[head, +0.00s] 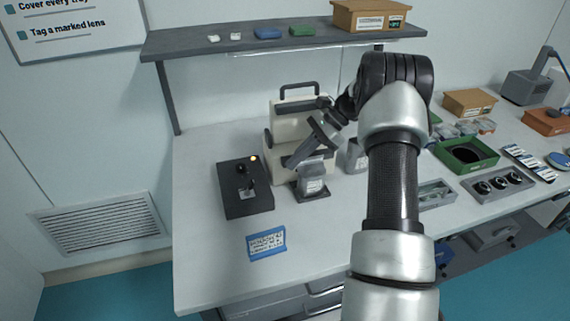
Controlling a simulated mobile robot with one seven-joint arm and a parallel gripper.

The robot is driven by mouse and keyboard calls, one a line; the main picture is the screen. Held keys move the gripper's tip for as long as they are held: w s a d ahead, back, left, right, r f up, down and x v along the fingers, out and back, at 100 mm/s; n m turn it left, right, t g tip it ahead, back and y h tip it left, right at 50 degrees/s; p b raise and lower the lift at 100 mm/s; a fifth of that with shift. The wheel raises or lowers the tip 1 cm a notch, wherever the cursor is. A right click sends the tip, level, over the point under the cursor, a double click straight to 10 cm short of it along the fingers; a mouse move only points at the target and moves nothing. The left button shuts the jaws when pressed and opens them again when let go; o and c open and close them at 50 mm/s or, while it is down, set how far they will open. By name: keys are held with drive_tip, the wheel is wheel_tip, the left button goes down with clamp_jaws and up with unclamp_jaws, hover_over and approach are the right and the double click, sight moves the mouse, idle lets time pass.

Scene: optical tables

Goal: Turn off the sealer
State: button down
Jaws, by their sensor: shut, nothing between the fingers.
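A cream machine with a dark top handle (297,120), which looks like the sealer, stands at the back of the table. I cannot tell for sure whether the box belongs to the machine. My gripper (292,163) is shut and empty, reaching down to the left in front of the machine. It is to the right of the box, apart from the switch, and hides part of the machine.
A blue-edged label card (266,243) lies near the front edge. A shelf (220,43) overhangs the back. A green tray (468,156) and grey trays are to the right.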

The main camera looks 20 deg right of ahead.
sight(251, 184)
drive_tip(key=x, duration=0.8)
drive_tip(key=shift+a+f, duration=0.15)
drive_tip(key=shift+a, duration=0.2)
drive_tip(key=shift+a+r+p, duration=0.45)
drive_tip(key=shift+a+r, duration=0.35)
drive_tip(key=shift+a, duration=0.2)
drive_tip(key=shift+a+r, duration=0.25)
drive_tip(key=shift+a, duration=0.25)
